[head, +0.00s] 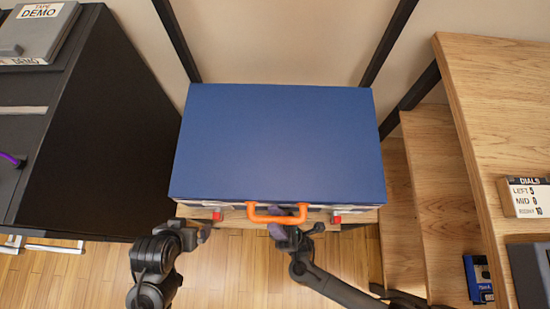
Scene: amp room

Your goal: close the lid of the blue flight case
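The blue flight case (280,140) is in the middle of the head view, with its flat blue lid facing up. The lid covers the top and looks down; whether a thin gap is left at the front edge, I cannot tell. An orange handle (264,219) and two red latches (216,215) are at the front edge. My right gripper (299,230) is at the front, just right of the handle's middle, fingers apart; contact is unclear. My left gripper (192,233) is in front of the left front corner, apart from the handle; its fingertips are hard to make out.
A black cabinet (95,130) stands close on the left, with a tape box (38,30) on top. Wooden steps (435,180) and a wooden desk (500,110) with a dials card (525,197) are on the right. Dark posts stand behind the case. Wooden floor shows in front.

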